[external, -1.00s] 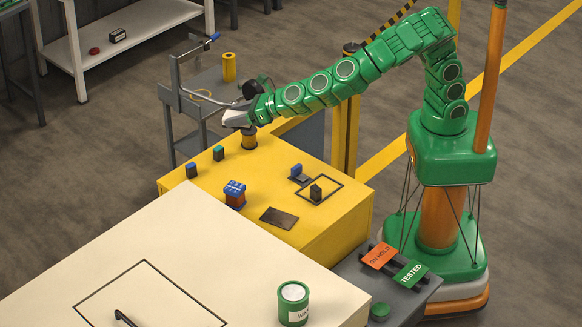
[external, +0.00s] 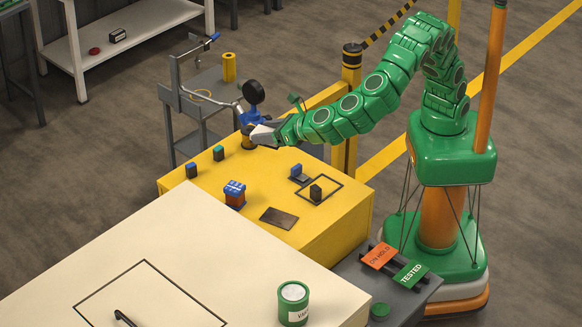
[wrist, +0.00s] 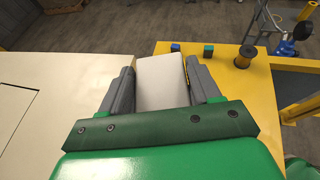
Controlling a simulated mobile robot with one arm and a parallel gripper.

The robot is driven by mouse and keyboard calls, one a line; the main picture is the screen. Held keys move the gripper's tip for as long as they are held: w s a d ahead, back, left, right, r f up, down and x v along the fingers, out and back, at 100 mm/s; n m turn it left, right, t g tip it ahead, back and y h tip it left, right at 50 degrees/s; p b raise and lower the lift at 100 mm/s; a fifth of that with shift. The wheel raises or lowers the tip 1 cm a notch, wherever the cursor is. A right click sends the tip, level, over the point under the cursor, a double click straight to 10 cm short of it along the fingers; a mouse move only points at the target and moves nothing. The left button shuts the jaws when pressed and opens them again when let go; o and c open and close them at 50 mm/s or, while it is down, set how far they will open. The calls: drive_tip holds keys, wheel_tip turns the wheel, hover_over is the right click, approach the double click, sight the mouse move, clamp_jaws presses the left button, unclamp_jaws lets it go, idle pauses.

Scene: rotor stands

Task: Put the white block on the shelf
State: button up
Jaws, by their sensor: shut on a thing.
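My gripper (external: 264,133) is above the far end of the yellow table (external: 220,260), and its arm reaches in from the right. It is shut on the white block (wrist: 162,82), which sits between the two grey fingers in the wrist view. In the external view only a small pale part of the block shows at the fingertips. A white shelf unit (external: 135,38) stands at the back left, apart from my gripper. A red round thing (external: 94,51) and a dark block (external: 117,35) lie on its visible board.
A blue stand with a black gauge (external: 254,92) is just behind my gripper, by a grey cart (external: 205,100). Small blue (external: 191,170) and green (external: 218,153) blocks and a blue-red stack (external: 235,195) stand on the yellow table. A cream table (external: 180,250) is in front.

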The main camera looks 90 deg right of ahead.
drive_tip(key=s+a+r+m+g+h, duration=0.1)
drive_tip(key=s+a+r+m+h, duration=0.1)
drive_tip(key=s+a, duration=0.8)
drive_tip(key=s+a+r+m+g+h, duration=0.15)
drive_tip(key=s+a, duration=0.35)
drive_tip(key=s, duration=0.8)
wheel_tip(320, 180, down, 46)
drive_tip(key=shift+s+a+r, duration=0.1)
drive_tip(key=shift+s+r, duration=0.05)
drive_tip(key=shift+f, duration=0.55)
idle(0.7)
drive_tip(key=o, duration=1.2)
drive_tip(key=shift+o, duration=0.2)
